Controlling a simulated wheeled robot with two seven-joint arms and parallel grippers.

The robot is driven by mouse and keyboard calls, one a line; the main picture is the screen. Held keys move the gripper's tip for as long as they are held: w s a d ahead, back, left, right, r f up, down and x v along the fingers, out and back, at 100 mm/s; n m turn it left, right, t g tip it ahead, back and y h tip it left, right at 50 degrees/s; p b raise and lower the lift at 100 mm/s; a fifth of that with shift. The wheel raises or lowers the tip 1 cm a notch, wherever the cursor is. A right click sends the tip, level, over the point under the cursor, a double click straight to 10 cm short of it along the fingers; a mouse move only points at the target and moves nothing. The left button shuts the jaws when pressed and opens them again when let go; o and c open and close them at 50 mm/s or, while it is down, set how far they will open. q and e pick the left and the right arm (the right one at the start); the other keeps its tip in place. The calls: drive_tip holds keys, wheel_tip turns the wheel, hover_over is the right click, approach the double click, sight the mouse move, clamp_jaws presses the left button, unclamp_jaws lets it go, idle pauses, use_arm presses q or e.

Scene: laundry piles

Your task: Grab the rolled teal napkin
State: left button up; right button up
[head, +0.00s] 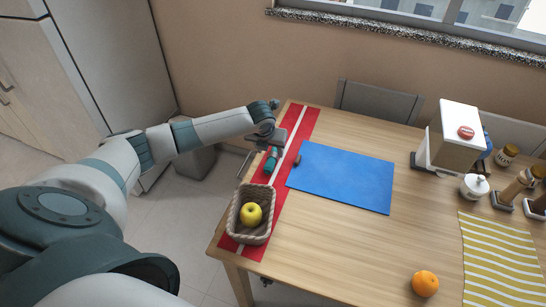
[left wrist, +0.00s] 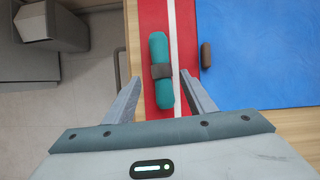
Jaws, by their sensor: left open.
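The rolled teal napkin (head: 271,161) lies on the red runner near the table's left edge. In the left wrist view the teal napkin (left wrist: 159,92) has a dark band around its middle and lies lengthwise between my two fingers. My left gripper (head: 264,150) is over the napkin with its fingers spread. In the left wrist view the open fingers of my left gripper (left wrist: 158,92) stand on either side of the roll, with gaps between. My right gripper is not in view.
A wicker basket (head: 235,220) with a yellow apple (head: 251,214) stands on the red runner (head: 304,119) in front of the napkin. A blue mat (head: 345,178) lies to the right, with a small brown object (left wrist: 206,54) at its edge. An orange (head: 425,283) is at the front right.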

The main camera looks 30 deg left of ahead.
sight(272, 156)
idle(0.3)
use_arm(q)
drive_tip(key=shift+w+d+f+p, duration=0.1)
drive_tip(key=shift+w+f+p, duration=0.15)
drive_tip(key=shift+f+p, duration=0.3)
drive_tip(key=x, duration=0.2)
drive_tip(key=shift+w+f+p, duration=0.15)
drive_tip(key=shift+f+p, duration=0.25)
drive_tip(key=shift+w+f, duration=0.2)
drive_tip(key=shift+f, duration=0.4)
drive_tip(key=c, duration=1.2)
